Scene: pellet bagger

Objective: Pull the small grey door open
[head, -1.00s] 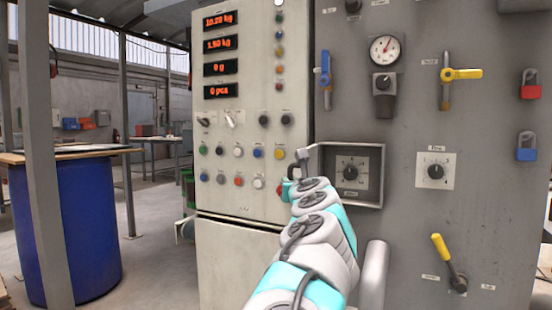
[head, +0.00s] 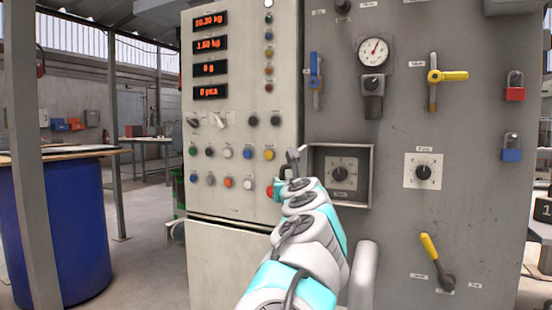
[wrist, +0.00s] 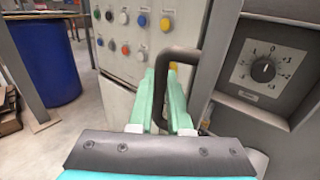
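The small grey door (wrist: 205,65) stands swung out from the left side of a recessed box, seen nearly edge-on in the wrist view. In the head view a thin part of it (head: 304,160) shows beside the box, mostly behind my arm. Its dark bar handle (wrist: 183,55) bends over toward my gripper. My gripper (wrist: 166,82) has its two mint fingers close together, one on each side of the handle's near leg. It looks shut on the handle. In the head view, my arm hides most of the gripper and handle.
The opened box holds a dial (head: 340,174). A control panel with buttons (head: 228,152) is just left. A valve with a yellow lever (head: 447,76), padlocks (head: 515,92) and a lower yellow lever (head: 430,248) are to the right. A blue drum (head: 60,235) stands left; floor beside it is open.

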